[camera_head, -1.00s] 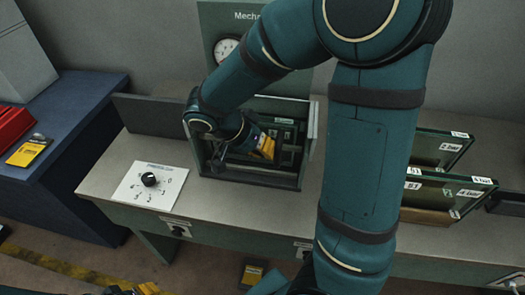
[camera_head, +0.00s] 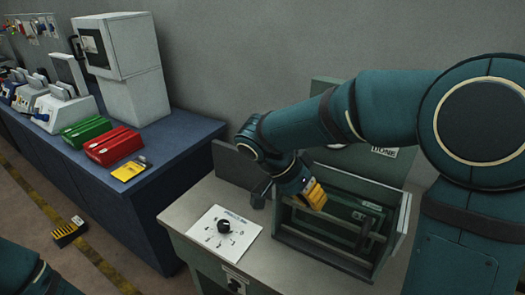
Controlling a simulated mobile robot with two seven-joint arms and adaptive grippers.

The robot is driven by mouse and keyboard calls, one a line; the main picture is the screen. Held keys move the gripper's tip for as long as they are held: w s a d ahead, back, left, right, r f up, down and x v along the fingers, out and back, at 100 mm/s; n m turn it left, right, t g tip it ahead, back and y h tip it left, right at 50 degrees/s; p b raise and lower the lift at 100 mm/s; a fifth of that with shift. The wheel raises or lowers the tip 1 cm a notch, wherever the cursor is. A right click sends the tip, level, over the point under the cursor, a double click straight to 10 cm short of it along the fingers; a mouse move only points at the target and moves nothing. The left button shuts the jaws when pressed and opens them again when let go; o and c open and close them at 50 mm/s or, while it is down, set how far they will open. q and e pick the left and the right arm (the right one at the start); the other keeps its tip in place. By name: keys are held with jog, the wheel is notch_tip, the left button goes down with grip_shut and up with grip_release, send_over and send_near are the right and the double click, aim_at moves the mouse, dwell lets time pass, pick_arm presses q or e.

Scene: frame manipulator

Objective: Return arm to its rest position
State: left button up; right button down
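My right arm comes in from the right and bends down over the bench (camera_head: 192,204). Its wrist, with a yellow part, is above the left side of an open green frame fixture (camera_head: 330,257). The dark fingers of my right gripper (camera_head: 261,193) show small and partly hidden, near the fixture's left wall. I cannot tell whether they are open or shut, and I see nothing held. A teal link of my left arm shows at the lower left; my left gripper is out of view.
A blue bench (camera_head: 185,135) holds red (camera_head: 113,146) and green (camera_head: 85,131) trays and a grey cabinet (camera_head: 122,50). A yellow-topped block (camera_head: 68,232) is on the floor.

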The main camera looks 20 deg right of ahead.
jog(key=s+a+f+n+t+y, duration=0.1)
jog(key=a+f+n+y, duration=0.2)
jog(key=f, duration=0.8)
jog(key=s+a+f+n+t+y, duration=0.2)
jog(key=a+f+n+y, duration=0.2)
jog(key=a+f, duration=0.4)
jog(key=s+a+f+n+t+y, duration=0.2)
jog(key=a+f+n, duration=0.3)
jog(key=f, duration=0.9)
jog(key=shift+s+a+f+y, duration=0.25)
jog(key=shift+a+f+y, duration=0.15)
jog(key=shift+y, duration=0.4)
